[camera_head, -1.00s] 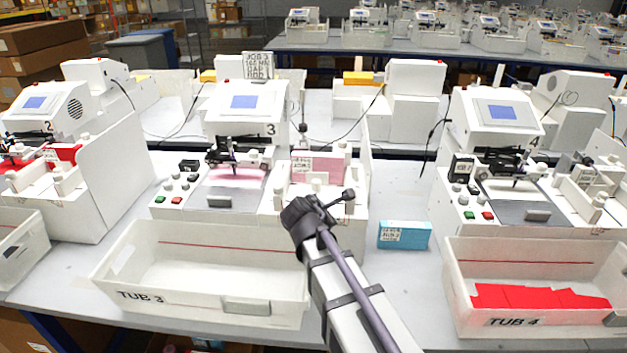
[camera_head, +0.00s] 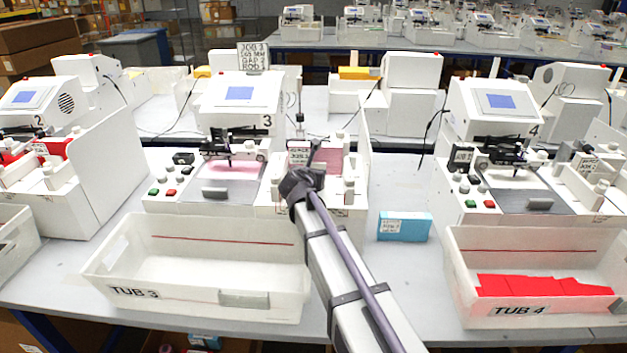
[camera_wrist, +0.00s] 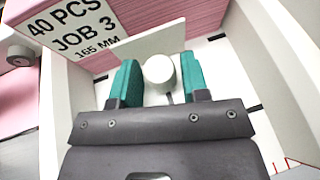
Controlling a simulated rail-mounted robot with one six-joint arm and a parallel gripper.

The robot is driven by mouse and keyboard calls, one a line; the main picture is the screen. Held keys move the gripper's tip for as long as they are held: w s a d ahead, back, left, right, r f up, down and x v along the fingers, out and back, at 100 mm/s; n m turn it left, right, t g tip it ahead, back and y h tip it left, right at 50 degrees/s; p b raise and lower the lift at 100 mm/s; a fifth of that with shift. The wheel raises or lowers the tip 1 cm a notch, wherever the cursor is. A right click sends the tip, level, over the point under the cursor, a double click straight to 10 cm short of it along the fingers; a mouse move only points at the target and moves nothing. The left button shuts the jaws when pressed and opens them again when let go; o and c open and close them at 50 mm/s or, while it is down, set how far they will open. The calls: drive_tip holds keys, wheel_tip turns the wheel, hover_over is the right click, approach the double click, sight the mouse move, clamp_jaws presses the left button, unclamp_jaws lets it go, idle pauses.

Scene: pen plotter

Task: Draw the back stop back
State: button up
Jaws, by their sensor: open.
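The back stop is a white upright plate (camera_wrist: 135,43) with a round white knob (camera_wrist: 160,72) in front of it, seen in the wrist view. The plate stands against a pink stack (camera_wrist: 180,20) in a white tray. My gripper (camera_wrist: 159,84) is open, with one teal finger on each side of the knob. I cannot tell whether either finger touches it. In the head view my arm's end (camera_head: 303,185) reaches over the tray of plotter 3 (camera_head: 240,104) and hides the back stop and knob.
A label (camera_wrist: 75,28) on the stack reads "40 PCS JOB 3 165 MM". White tray walls stand on both sides of my gripper. The empty tub 3 (camera_head: 130,285) and a blue box (camera_head: 412,228) stand in front. Plotter 4 (camera_head: 490,110) is at right.

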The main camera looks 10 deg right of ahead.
clamp_jaws()
drive_tip(key=s+a, duration=0.1)
drive_tip(key=s, duration=0.5)
drive_tip(key=s+a, duration=0.1)
drive_tip(key=s, duration=0.2)
drive_tip(key=shift+s+a, duration=0.3)
drive_tip(key=shift+s, duration=0.1)
unclamp_jaws()
drive_tip(key=shift+w, duration=0.1)
drive_tip(key=shift+r, duration=0.1)
